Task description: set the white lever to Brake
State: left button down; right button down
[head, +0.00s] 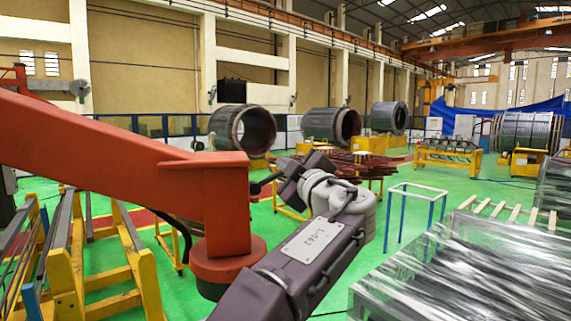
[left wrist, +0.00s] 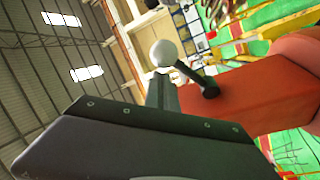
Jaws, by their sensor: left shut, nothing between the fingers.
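The lever's white ball knob (left wrist: 165,52) shows in the left wrist view, on a dark rod (left wrist: 196,78) that comes off the side of an orange-red machine arm (left wrist: 245,105). In the head view the dark rod (head: 262,184) sticks out to the right from the orange-red machine arm (head: 110,140); the white knob is hidden there behind my gripper. My left gripper (head: 287,180) is shut and empty. Its fingertips (left wrist: 164,80) are right by the knob; whether they touch it I cannot tell. No Brake marking is readable. My right gripper is not in view.
The orange-red arm and its upright block fill the left side, close to my left arm. Yellow racks (head: 75,270) stand at the left and a shiny metal stack (head: 470,270) at lower right. Large wound cylinders (head: 245,128) stand farther back on the green floor (head: 350,215).

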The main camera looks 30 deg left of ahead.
pick_arm(q)
jog(key=shift+f, duration=0.1)
notch_tip(320, 180, down, 8)
jog(key=w+d+m+t+h+b, duration=0.1)
jog(key=m+t+b, duration=0.1)
jog(key=m+b, duration=1)
jog(key=shift+w+d+t+h+b, duration=0.3)
jog(key=shift+d+t+b, duration=0.1)
jog(key=shift+b, duration=1.8)
jog(key=shift+f, duration=0.15)
